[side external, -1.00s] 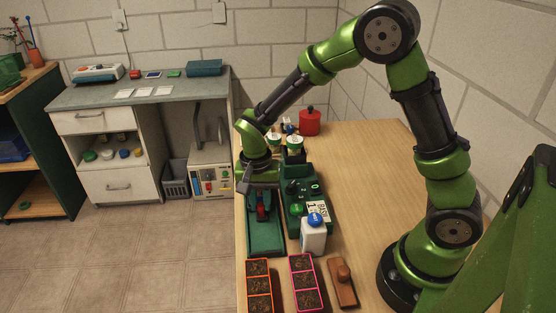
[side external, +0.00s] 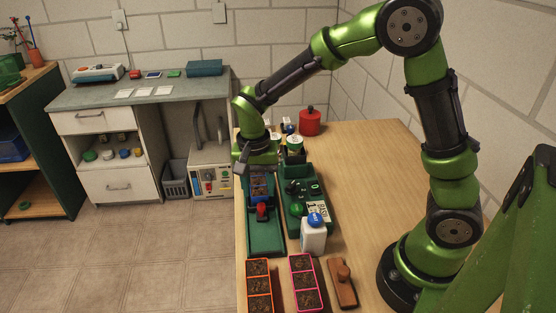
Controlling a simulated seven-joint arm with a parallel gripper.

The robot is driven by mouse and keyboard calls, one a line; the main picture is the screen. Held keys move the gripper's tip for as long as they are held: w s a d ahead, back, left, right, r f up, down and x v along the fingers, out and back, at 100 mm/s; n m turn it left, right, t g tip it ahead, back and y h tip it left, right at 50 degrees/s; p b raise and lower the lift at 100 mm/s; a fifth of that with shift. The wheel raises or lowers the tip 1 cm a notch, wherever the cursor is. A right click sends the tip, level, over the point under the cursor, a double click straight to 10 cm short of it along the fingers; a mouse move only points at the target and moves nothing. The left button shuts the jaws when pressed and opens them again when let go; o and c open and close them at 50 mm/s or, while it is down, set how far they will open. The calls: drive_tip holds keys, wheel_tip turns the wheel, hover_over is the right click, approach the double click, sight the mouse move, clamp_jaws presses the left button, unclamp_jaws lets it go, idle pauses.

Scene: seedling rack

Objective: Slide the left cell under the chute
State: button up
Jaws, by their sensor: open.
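A green track (side external: 265,240) runs along the table's left side. In its far part sits a blue-rimmed cell strip (side external: 260,187) with dark soil. A red knob (side external: 262,210) stands just nearer than the strip. My gripper (side external: 257,168) is open above the strip's far end; whether it touches the strip, I cannot tell. It hides the track's far end. The green machine (side external: 294,190) beside the track has a label and a white, green-topped container (side external: 294,145) at its far end. I cannot clearly make out the chute outlet or which cell lies beneath it.
An orange-rimmed strip (side external: 259,285) and a pink-rimmed strip (side external: 304,282) of soil lie in front. A wooden tool (side external: 342,285) lies beside them. A white bottle with a blue cap (side external: 313,233) stands near the machine. A red canister (side external: 310,122) is at the back.

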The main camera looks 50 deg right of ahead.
wheel_tip(320, 180, up, 12)
drive_tip(key=shift+w+a, duration=0.15)
drive_tip(key=shift+w, duration=0.05)
drive_tip(key=s+d+r+n+t+y, duration=0.1)
drive_tip(key=s+r+n+t, duration=0.1)
drive_tip(key=s, duration=0.5)
drive_tip(key=s+d+r+n+t+y, duration=0.1)
drive_tip(key=s+r+n+t, duration=0.1)
drive_tip(key=s+n+t, duration=0.2)
drive_tip(key=s+t, duration=0.1)
drive_tip(key=s, duration=0.2)
drive_tip(key=shift+s+d+n+t, duration=0.25)
drive_tip(key=shift+s+n+t, duration=0.05)
drive_tip(key=shift+s+n, duration=0.1)
drive_tip(key=shift+c, duration=0.4)
